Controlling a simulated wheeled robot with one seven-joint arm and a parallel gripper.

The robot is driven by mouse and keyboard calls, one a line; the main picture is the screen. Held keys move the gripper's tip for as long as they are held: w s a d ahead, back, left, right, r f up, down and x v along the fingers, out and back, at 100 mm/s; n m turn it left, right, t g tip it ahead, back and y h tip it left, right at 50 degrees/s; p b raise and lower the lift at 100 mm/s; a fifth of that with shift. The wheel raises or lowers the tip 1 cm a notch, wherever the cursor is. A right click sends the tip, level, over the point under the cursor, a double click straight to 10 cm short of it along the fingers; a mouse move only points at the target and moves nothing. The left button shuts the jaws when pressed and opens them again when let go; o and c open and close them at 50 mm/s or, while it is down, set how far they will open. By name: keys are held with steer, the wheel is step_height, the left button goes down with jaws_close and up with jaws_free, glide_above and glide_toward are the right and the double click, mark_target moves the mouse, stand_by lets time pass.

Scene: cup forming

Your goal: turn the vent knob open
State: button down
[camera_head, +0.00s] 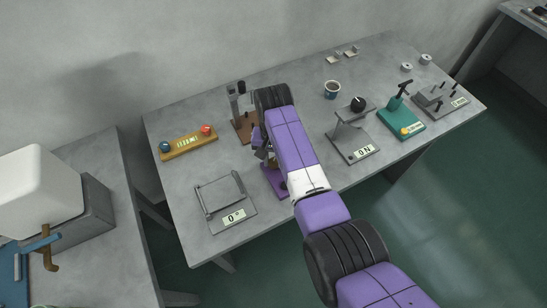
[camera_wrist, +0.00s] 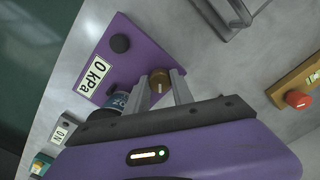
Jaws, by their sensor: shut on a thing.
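A purple station with a "0 kPa" label shows in the wrist view (camera_wrist: 132,60). In the head view its purple base (camera_head: 276,184) is partly hidden by my arm. A brass-coloured round knob (camera_wrist: 159,82) with a light mark line, seemingly the vent knob, sits between my fingertips. My gripper (camera_wrist: 160,88) is shut on this knob, one finger on each side. A black round knob (camera_wrist: 120,44) stands on the purple board beside the label, apart from my fingers. A blue part with lettering (camera_wrist: 116,101) is partly hidden behind my gripper.
A grey hinged frame labelled "0°" (camera_head: 225,195) stands left of the purple station. A brown stand (camera_head: 243,128) is behind it. A yellow button board (camera_head: 187,144) is at left.

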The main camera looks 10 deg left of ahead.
mark_target(274, 161)
steer(key=m, duration=0.4)
steer(key=shift+r+m, duration=0.1)
steer(key=shift+m, duration=0.2)
steer(key=shift+m+p, duration=0.35)
steer(key=shift+m, duration=1.55)
steer(key=c, duration=1.1)
jaws_free()
steer(key=shift+r+b, duration=0.3)
steer(key=shift+r, duration=3.55)
